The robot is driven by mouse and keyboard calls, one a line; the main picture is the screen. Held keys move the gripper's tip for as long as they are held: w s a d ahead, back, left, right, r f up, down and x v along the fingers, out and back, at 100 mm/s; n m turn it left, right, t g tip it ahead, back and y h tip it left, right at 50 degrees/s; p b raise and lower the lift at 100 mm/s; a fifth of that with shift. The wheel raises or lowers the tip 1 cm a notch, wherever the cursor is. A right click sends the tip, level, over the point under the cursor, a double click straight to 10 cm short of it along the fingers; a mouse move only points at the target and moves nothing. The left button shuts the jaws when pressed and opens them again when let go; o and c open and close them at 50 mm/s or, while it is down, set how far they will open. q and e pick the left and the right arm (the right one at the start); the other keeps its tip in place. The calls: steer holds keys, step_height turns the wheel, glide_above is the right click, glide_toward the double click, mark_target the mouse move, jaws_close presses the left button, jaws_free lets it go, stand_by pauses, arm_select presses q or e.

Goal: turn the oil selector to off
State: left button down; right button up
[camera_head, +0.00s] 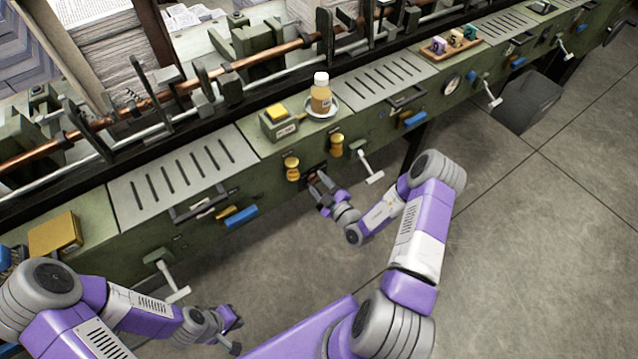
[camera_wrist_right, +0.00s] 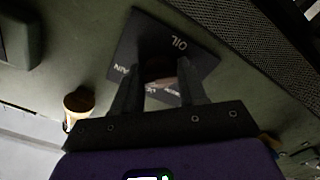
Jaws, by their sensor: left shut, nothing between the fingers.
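The oil selector's dark plate (camera_wrist_right: 205,62), lettered "OIL", shows in the right wrist view; part of a second word, "AIN", is readable on its left. My right gripper (camera_wrist_right: 158,85) is at this plate, with its two dark fingers apart. A dark shape and a small brownish patch show between them; I cannot tell whether the fingers touch the selector's handle. In the head view my right gripper (camera_head: 322,190) reaches the green machine front (camera_head: 250,178) between and below two yellow knobs. My left gripper (camera_head: 232,334) is shut and empty, low at the left.
Yellow knobs (camera_head: 292,168) (camera_head: 337,145) and a white-handled lever (camera_head: 369,168) stick out close to my right gripper. Another lever (camera_head: 172,280) is near my left arm. A bottle (camera_head: 320,95) on a saucer stands on the machine top. The floor (camera_head: 540,220) at right is open.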

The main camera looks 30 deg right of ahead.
steer(key=c, duration=0.4)
steer(key=n+p, duration=0.6)
steer(key=n, duration=0.3)
steer(key=shift+d+r+n, duration=0.1)
steer(key=shift+r+n, duration=0.05)
steer(key=shift+n, duration=0.15)
stand_by(0.3)
steer(key=o, duration=1)
steer(key=shift+o, duration=0.2)
